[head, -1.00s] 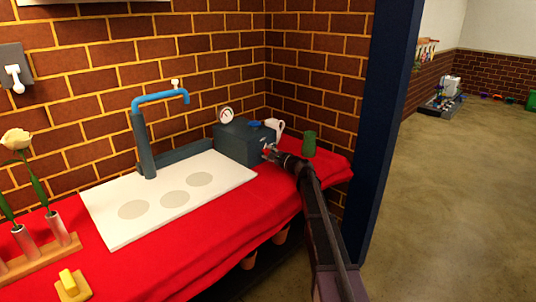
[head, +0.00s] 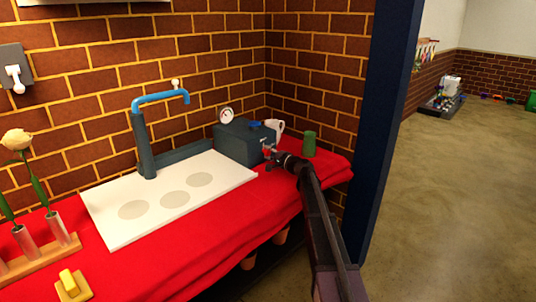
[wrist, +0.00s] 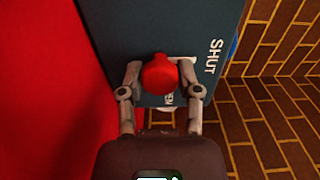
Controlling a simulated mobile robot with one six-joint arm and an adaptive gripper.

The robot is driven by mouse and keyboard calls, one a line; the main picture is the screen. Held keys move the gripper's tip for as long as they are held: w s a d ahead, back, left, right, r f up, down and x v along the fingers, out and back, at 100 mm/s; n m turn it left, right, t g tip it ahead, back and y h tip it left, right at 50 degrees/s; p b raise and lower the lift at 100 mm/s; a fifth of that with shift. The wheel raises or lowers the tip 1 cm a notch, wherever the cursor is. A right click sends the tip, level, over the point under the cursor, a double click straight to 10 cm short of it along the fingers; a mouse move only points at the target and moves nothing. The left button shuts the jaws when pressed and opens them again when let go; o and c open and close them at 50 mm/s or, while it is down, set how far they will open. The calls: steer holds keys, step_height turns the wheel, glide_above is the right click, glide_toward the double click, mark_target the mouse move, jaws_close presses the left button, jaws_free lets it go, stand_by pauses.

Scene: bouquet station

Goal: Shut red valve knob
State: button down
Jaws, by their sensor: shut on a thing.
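The red valve knob (wrist: 159,73) sits on the face of a dark blue-grey box (wrist: 120,25). In the wrist view my gripper (wrist: 156,75) has one finger on each side of the knob and is shut on it. White lettering "SHUT" is on the box to the right of the knob, and a partly hidden label ending in "EN" is below it. In the head view the box (head: 232,147) stands at the far right end of the red-covered table, and my gripper (head: 272,153) reaches its front from the right. The knob is mostly hidden there.
A green cup (head: 309,144) and a white mug (head: 275,126) stand close to the box. A gauge (head: 226,116) sits on it. A white board (head: 110,214) and a blue tap (head: 160,98) are to the left. A dark blue post (head: 388,110) stands right of the table.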

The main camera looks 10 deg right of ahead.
steer(key=shift+a, duration=0.1)
steer(key=shift+c, duration=1.5)
jaws_free()
steer(key=shift+s, duration=0.1)
steer(key=v, duration=1.2)
